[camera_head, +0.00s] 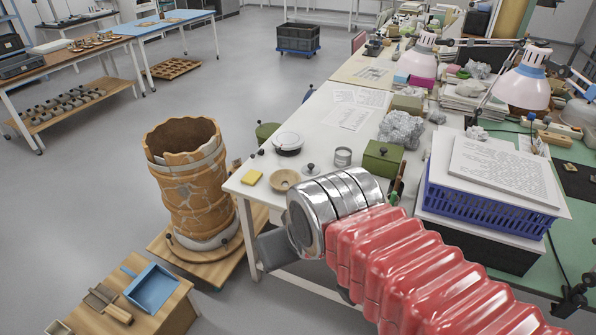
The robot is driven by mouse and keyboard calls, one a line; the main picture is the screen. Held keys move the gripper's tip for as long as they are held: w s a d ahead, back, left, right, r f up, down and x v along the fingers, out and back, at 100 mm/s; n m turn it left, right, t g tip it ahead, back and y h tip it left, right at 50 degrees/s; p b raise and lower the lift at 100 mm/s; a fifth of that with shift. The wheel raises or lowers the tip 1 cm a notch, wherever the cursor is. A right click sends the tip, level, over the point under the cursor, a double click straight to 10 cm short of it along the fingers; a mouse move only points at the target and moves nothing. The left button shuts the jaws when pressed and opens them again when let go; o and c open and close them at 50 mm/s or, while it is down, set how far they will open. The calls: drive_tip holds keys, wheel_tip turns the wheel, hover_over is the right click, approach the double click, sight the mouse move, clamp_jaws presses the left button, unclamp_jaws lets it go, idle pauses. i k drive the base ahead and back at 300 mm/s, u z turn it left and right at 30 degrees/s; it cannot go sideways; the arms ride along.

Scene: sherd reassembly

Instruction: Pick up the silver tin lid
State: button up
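A small silver lid with a dark knob (311,170) lies on the white table (240,187), between a wooden bowl and a silver tin (343,157). It looks like the tin lid. My arm, with a red ribbed sleeve and silver wrist, reaches in from the lower right. A grey part of my gripper (276,249) shows past the wrist, beside the table's near edge. It is apart from the lid. The fingertips are mostly hidden behind the wrist, so I cannot tell whether they are open or shut.
Near the lid are the wooden bowl (285,180), a yellow sponge (251,178), a white round dish (288,142) and a green box (383,160). A large reassembled pot (190,185) stands left of the table. A blue crate (480,205) is at right.

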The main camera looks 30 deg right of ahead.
sight(310, 169)
drive_tip(key=u, duration=0.1)
drive_tip(key=i, duration=0.95)
drive_tip(key=z, duration=0.05)
